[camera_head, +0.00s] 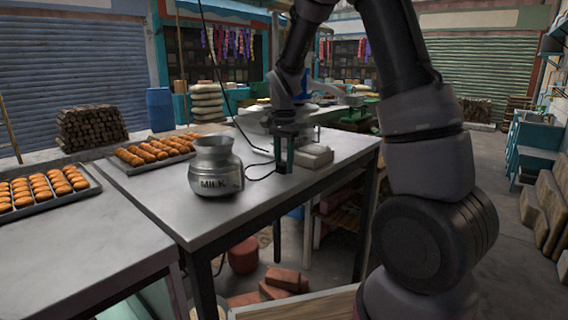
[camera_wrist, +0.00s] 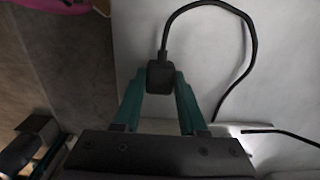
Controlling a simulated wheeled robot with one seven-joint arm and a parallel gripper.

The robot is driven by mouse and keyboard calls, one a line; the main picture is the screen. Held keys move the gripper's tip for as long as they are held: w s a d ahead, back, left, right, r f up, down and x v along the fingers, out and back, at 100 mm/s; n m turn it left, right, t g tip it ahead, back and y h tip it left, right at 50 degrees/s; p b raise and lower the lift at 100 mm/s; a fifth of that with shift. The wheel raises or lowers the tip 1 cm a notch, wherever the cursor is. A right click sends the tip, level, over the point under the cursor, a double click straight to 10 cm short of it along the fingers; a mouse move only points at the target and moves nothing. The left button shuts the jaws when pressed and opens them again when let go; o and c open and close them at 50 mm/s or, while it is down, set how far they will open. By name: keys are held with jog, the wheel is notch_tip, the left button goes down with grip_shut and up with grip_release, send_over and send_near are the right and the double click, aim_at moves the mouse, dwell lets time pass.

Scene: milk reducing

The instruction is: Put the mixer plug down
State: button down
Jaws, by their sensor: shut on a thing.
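The mixer plug (camera_wrist: 160,78) is a small black block with a black cord (camera_wrist: 247,60) running from its far end. In the wrist view my gripper (camera_wrist: 162,84) has its two green fingers shut on the plug's sides, over the pale table top. In the head view my gripper (camera_head: 284,166) points down at the table (camera_head: 215,222) near its front right edge. The plug is hard to make out there. I cannot tell whether it touches the table. A black cord (camera_head: 258,177) lies on the table left of the gripper. The mixer behind my gripper is partly hidden by my arm.
A metal milk can (camera_head: 215,168) stands left of my gripper. Trays of bread rolls (camera_head: 155,150) are further left.

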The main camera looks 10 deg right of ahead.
aim_at(284, 163)
jog(key=shift+f, duration=0.1)
jog(key=shift+f, duration=0.5)
jog(key=shift+c, duration=2.3)
grip_release()
notch_tip(284, 163, up, 12)
jog(key=s+d+r+n+t, duration=0.2)
jog(key=s+r, duration=0.1)
jog(key=s, duration=0.4)
jog(key=s+d+r+n+t+y, duration=0.1)
jog(key=s+d+r+n+t, duration=0.1)
jog(key=s, duration=0.6)
jog(key=s+d+r+n+t+y, duration=0.1)
jog(key=s+r+n+t, duration=0.1)
jog(key=s, duration=0.5)
notch_tip(284, 163, up, 2)
jog(key=shift+s+d+r+n+t, duration=0.15)
jog(key=shift+d+n+t, duration=0.25)
jog(key=shift+t, duration=0.2)
